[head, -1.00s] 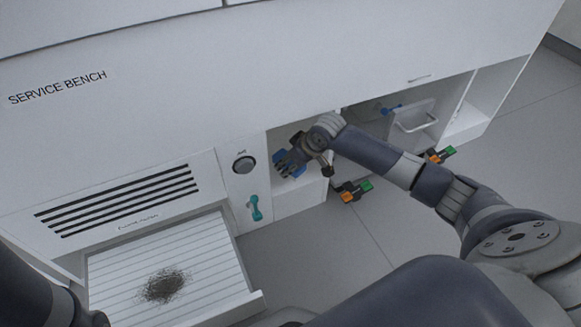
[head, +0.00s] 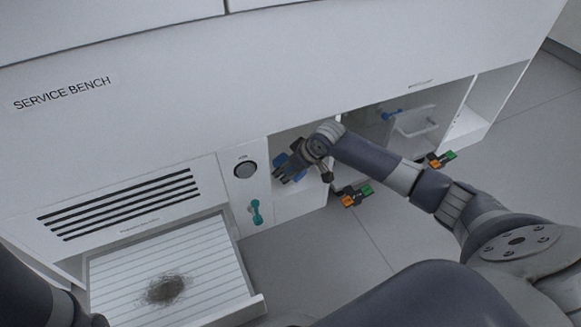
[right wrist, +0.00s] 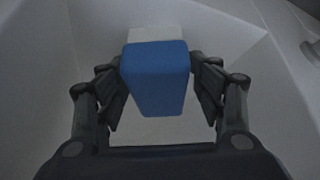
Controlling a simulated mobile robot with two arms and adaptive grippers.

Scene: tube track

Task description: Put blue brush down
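The blue brush (right wrist: 155,78) shows in the right wrist view as a blue block between the two fingers of my right gripper (right wrist: 158,70). The fingers appear to press on both its sides, with a pale part at its far end. In the head view, my right gripper (head: 288,172) is inside an open white compartment in the bench front. Only a bit of the blue brush (head: 281,160) shows there beside the dark fingers. Whether the brush touches the compartment floor cannot be told. My left gripper is out of view.
A pulled-out ribbed tray (head: 210,262) with a dark dust patch (head: 166,289) is at lower left. A teal handle (head: 256,212) and round knob (head: 244,170) are left of the compartment. Orange-green pieces (head: 355,196) stick out right of it. A white bin front (head: 415,125) lies further right.

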